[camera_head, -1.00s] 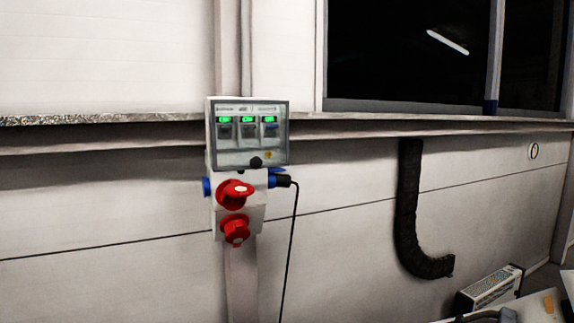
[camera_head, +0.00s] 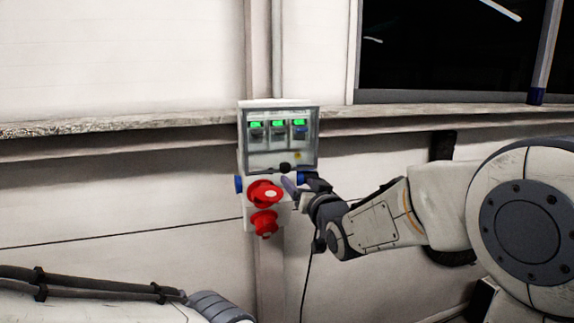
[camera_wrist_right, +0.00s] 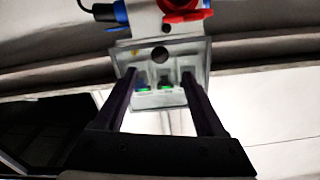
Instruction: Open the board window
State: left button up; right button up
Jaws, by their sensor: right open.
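The board (camera_head: 244,160) is a light grey box on the wall post. Its window (camera_head: 283,160), a grey-framed clear cover over several switches with green labels, looks shut. A dark round knob (camera_head: 285,168) sits at its lower edge. In the right wrist view, upside down, the window (camera_wrist_right: 195,60) and knob (camera_wrist_right: 160,54) show between and beyond my fingers. My right gripper (camera_head: 300,186) is just below the window's lower right, by the blue socket, apart from the knob as far as I can see. Its fingers (camera_wrist_right: 160,88) are spread and empty. My left gripper is out of view.
Red sockets (camera_head: 264,192) stick out below the window. A blue plug with a black cable (camera_head: 310,178) is at the right side, close to my right gripper. A ledge (camera_head: 150,126) runs along the wall behind. My left arm shows at lower left.

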aim_at(286, 169)
jog(key=p+x, duration=0.4)
jog(key=x, duration=0.4)
jog(key=shift+w, duration=0.15)
jog(key=shift+p+x, duration=0.5)
jog(key=shift+x, duration=0.3)
jog(key=shift+f, duration=0.1)
grip_shut()
dwell(0.4)
